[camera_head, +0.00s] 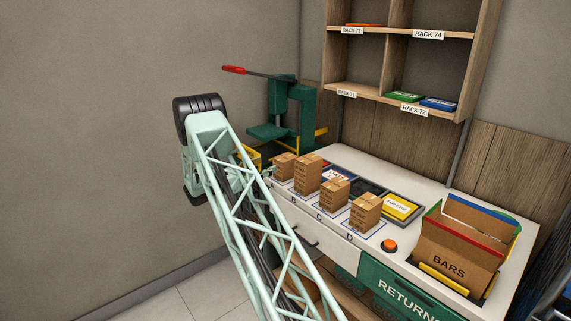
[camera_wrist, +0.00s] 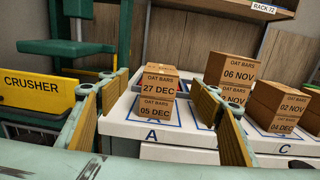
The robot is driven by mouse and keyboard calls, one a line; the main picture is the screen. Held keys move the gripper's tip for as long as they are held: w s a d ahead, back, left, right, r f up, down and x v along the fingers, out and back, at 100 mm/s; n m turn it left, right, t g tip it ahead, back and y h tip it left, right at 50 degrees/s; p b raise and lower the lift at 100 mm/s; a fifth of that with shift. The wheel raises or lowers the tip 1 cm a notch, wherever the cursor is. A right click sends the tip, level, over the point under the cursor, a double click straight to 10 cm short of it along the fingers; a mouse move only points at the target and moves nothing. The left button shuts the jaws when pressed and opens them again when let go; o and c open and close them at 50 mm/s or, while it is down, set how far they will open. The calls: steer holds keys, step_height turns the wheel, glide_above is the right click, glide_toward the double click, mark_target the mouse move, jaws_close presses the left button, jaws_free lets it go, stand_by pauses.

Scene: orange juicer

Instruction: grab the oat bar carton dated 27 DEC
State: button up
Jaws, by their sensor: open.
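The oat bar carton marked 27 DEC (camera_wrist: 161,83) is a brown box on top of a carton marked 05 DEC (camera_wrist: 156,112), on the pad labelled A, in the wrist view. This stack (camera_head: 285,166) is the leftmost on the counter in the head view, where its dates are too small to read. My gripper (camera_wrist: 163,98) is open and empty, its yellow-padded fingers to either side of the stack in the picture. The stack appears ahead of the fingers, apart from them. In the head view my gripper (camera_head: 259,169) is just left of the stack, partly hidden by my arm.
Right of it stand a 06 NOV carton (camera_wrist: 232,70) on another carton and a 02 NOV carton (camera_wrist: 279,101) on a 04 DEC one. A yellow CRUSHER bin (camera_wrist: 35,93) and green press (camera_head: 293,110) are left. A BARS box (camera_head: 455,255) and orange button (camera_head: 389,245) are right.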

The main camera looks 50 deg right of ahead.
mark_target(285, 157)
steer(key=shift+s+d, duration=0.25)
steer(key=shift+d, duration=1.05)
steer(key=shift+s+d, duration=0.3)
steer(key=shift+d, duration=1.05)
steer(key=shift+s+d, duration=0.25)
steer(key=shift+d, duration=1.05)
steer(key=shift+s+d+b, duration=0.15)
steer(key=shift+s+d, duration=0.05)
steer(key=shift+d, duration=0.6)
steer(key=shift+s+d+b, duration=0.1)
steer(key=shift+s+d, duration=0.15)
steer(key=shift+d, duration=0.6)
steer(key=shift+s+d+b, duration=0.15)
steer(key=shift+s+d, duration=0.05)
steer(key=shift+d, duration=0.6)
steer(key=c, duration=1.1)
